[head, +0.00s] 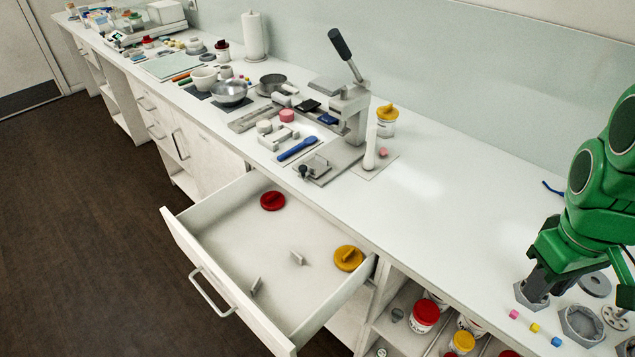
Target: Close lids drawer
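The lids drawer (228,248) stands pulled out from the white counter's front in the head view. It has a bar handle (212,293) on its front panel. Inside lie a red lid (272,201) towards the back left, a yellow lid (348,258) at the right side and two small pale upright pieces (297,258). My green arm is at the right edge. My gripper (538,287) points down at the counter top, at a grey hexagonal piece, far from the drawer. Whether its fingers are open or shut is unclear.
A lever press (345,110) and small tools stand on the counter behind the drawer. Open shelves right of the drawer hold jars with red lids (425,313) and yellow lids. Small coloured cubes (534,327) lie near my gripper. The dark floor (90,230) before the drawer is clear.

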